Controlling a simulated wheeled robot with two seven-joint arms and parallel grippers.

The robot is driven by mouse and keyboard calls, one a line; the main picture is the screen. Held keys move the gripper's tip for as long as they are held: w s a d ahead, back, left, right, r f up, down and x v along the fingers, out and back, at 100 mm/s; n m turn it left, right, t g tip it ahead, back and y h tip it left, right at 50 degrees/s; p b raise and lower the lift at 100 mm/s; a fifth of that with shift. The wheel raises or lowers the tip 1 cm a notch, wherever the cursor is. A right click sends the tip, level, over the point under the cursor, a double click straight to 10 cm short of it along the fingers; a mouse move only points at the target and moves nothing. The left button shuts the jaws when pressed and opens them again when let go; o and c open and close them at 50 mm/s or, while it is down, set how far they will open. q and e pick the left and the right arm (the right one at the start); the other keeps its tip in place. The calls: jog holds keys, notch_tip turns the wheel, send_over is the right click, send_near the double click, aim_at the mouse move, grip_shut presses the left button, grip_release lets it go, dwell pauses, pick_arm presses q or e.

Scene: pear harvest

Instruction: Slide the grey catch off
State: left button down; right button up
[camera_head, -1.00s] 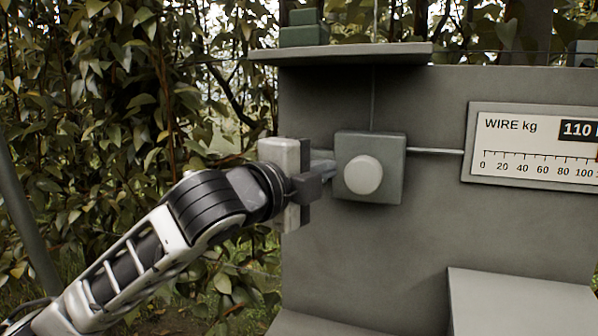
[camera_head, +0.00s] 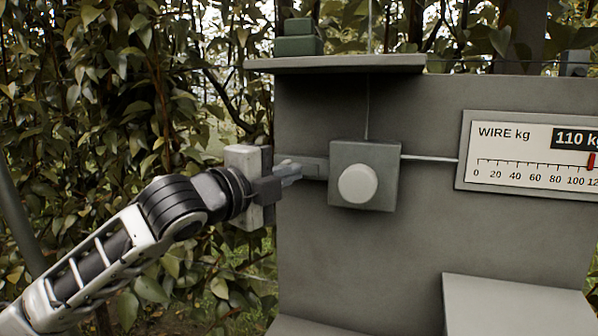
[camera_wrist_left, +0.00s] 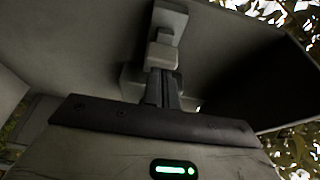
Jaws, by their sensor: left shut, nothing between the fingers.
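The grey catch (camera_head: 315,168) is a short bar at the left side of a square grey-green box (camera_head: 387,193) with a round pale knob (camera_head: 357,184). The box is on the upright grey panel. My left gripper (camera_head: 297,170) is left of the box, its shut fingers pointing right at the catch's outer end. Nothing is between the fingers. I cannot tell whether the tips touch the catch. In the left wrist view the shut fingers (camera_wrist_left: 163,76) point at a grey block (camera_wrist_left: 161,55) in front of them. My right gripper is not in view.
A wire runs up from the box, and a thin rod joins it to a gauge plate (camera_head: 530,155) marked WIRE kg, reading 110. A shelf (camera_head: 340,64) overhangs above, with a green block (camera_head: 298,44) on it. Leaves (camera_head: 90,120) fill the left side.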

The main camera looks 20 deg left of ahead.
pick_arm(q)
jog(key=shift+a+r, duration=0.1)
jog(key=shift+a, duration=0.9)
jog(key=shift+d, duration=0.1)
jog(key=d+p, duration=0.2)
jog(key=d, duration=0.3)
jog(key=b+v, duration=0.3)
jog(key=v, duration=0.7)
jog(key=shift+a, duration=0.45)
jog(key=shift+s, duration=0.1)
